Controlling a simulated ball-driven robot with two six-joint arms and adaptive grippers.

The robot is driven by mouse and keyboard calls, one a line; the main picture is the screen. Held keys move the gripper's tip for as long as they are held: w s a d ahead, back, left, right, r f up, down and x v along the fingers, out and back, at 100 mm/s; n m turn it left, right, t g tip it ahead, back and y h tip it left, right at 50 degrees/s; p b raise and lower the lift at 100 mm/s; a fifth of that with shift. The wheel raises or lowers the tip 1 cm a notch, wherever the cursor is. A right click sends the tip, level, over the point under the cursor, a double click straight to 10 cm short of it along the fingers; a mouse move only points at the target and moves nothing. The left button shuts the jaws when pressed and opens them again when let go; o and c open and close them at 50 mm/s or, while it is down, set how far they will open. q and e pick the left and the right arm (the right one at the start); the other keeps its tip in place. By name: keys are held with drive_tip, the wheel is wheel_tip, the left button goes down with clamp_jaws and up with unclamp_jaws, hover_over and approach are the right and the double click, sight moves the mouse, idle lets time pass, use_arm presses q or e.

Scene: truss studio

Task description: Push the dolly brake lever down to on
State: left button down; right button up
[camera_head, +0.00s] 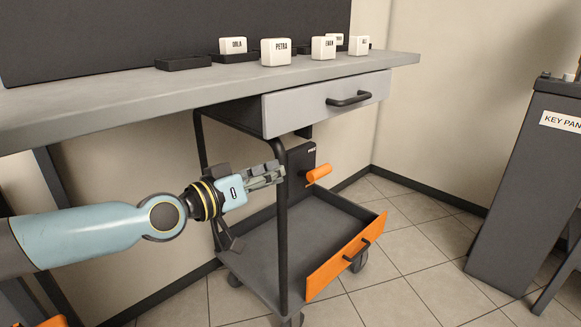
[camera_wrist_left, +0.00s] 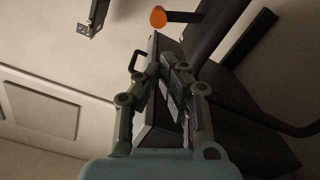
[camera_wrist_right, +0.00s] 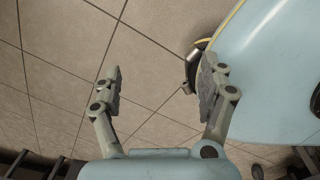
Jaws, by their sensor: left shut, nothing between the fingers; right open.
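The dolly (camera_head: 245,262) stands under the grey counter, with a dark frame and an orange front panel (camera_head: 345,258). Its brake lever (camera_head: 318,174) has an orange handle and sits on a dark upright plate (camera_head: 300,163). The handle sticks out to the right, tilted slightly up. My left gripper (camera_head: 281,174) is shut and empty, just left of the lever at about its height, near the dolly's front post. The orange handle also shows at the top of the left wrist view (camera_wrist_left: 158,17), apart from the fingertips (camera_wrist_left: 168,68). My right gripper (camera_wrist_right: 162,80) is open and empty above the floor.
The grey counter (camera_head: 200,85) with a drawer (camera_head: 325,103) overhangs the dolly. Labelled white blocks (camera_head: 276,52) and dark trays (camera_head: 184,63) stand on it. A dark key panel stand (camera_head: 530,180) is at the right. Tiled floor (camera_head: 425,250) between them is clear.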

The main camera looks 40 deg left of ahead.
sight(310, 172)
use_arm(q)
drive_tip(key=shift+w+d+f+b, duration=0.1)
drive_tip(key=shift+w+d+b, duration=0.1)
drive_tip(key=shift+w, duration=1.25)
drive_tip(key=shift+w+d+b, duration=0.15)
drive_tip(key=shift+w+b, duration=0.05)
drive_tip(key=shift+w, duration=1.3)
drive_tip(key=shift+w+d+f+b, duration=0.1)
drive_tip(key=shift+w+d+b, duration=0.1)
drive_tip(key=shift+w, duration=1.25)
use_arm(e)
drive_tip(key=shift+d+f, duration=0.3)
drive_tip(key=shift+f, duration=0.2)
